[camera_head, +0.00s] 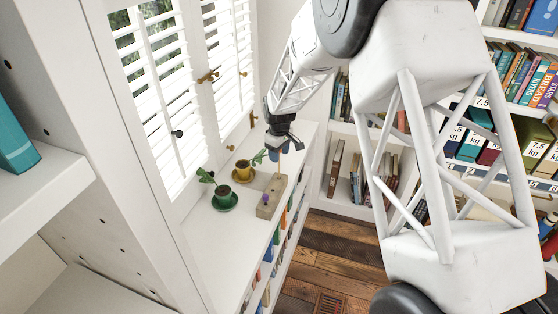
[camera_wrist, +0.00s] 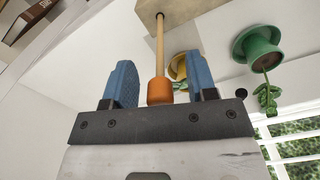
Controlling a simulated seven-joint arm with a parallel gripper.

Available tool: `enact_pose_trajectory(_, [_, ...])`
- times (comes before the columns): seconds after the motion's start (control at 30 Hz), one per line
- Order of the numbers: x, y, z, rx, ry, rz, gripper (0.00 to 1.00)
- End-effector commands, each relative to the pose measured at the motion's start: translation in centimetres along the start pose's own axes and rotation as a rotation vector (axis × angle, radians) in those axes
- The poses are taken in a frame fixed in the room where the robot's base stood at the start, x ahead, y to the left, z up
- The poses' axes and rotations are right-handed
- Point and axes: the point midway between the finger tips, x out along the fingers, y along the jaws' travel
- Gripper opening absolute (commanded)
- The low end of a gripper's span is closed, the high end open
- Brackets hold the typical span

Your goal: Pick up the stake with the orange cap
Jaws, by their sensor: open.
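The stake with the orange cap (camera_wrist: 160,92) shows in the wrist view; its thin wooden shaft runs from a pale wooden block (camera_wrist: 178,10). My gripper (camera_wrist: 160,66) is open, with one blue finger on each side of the stake. The cap lies low between the fingers, close to the palm, with visible gaps on both sides. In the head view, my gripper (camera_head: 281,152) is over the far end of the wooden block (camera_head: 267,211); I cannot make out the orange cap there. A purple-topped piece (camera_head: 266,198) shows on the block's near part.
A green cup (camera_head: 223,194) with a plant stands on a green saucer left of the block. A yellow cup (camera_head: 243,170) with a plant stands behind it. The white shelf top (camera_head: 208,240) is bare nearer the camera. Shuttered windows (camera_head: 165,90) line the left.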

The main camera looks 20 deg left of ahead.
Motion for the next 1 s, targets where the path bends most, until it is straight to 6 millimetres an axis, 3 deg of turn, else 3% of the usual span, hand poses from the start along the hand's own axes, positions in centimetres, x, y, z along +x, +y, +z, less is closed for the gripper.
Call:
enact_pose_trajectory(0.07, [0.0, 0.0, 0.0, 0.000, 0.000, 0.000, 0.52])
enact_pose_trajectory(0.4, [0.0, 0.0, 0.0, 0.000, 0.000, 0.000, 0.00])
enact_pose_trajectory(0.77, [-0.4, 0.0, 0.0, 0.000, 0.001, 0.001, 0.00])
enact_pose_trajectory(1.0, [-2.5, 0.0, -0.1, 0.000, 0.002, 0.002, 0.00])
